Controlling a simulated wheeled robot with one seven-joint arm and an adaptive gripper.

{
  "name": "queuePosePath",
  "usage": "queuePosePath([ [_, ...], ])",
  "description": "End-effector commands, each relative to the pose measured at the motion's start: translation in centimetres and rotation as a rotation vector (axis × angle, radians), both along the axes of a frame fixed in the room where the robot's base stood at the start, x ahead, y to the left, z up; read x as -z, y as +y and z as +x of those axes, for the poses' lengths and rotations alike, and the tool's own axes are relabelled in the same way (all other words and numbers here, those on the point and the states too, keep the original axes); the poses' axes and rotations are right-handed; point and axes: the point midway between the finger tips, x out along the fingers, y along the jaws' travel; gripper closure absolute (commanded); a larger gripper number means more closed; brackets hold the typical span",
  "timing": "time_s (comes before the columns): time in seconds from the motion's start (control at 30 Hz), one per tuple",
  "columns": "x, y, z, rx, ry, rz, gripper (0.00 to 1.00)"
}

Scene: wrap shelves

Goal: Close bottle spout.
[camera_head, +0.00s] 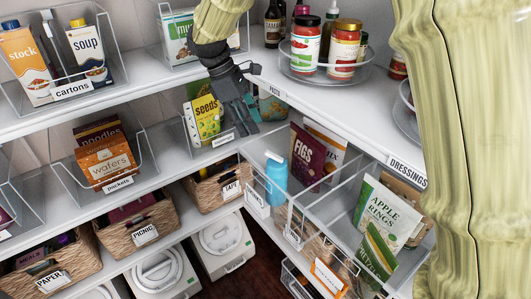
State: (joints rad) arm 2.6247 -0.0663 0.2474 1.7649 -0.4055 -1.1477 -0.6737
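A blue bottle (276,180) stands upright in the front left compartment of a clear pull-out bin (263,205) on the right. Its pale spout (273,157) is on top, pointing to the left; it is too small to tell how far it is raised. My gripper (246,115) is dark grey and points down in front of the shelf edge, above and to the left of the bottle, apart from it. It overlaps the area beside a yellow seeds packet (206,117). I see nothing held, but the gap between its fingers is not clear.
The bin also holds a purple figs packet (305,158) and an apple rings packet (388,215). Jars stand on a turntable (325,75) above. Wicker baskets (135,237) line the lower left shelf. My thick arm covers the right side.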

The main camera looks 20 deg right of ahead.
Motion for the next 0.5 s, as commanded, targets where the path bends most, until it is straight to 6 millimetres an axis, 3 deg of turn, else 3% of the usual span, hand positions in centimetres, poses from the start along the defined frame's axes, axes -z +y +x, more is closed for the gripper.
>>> queuePosePath([
  [0.17, 1.1, -1.6, -0.5, 0.015, 0.003, -0.002, 0.62],
  [0.5, 6.1, -4.1, -1.6, 0.025, 0.005, -0.002, 0.62],
])
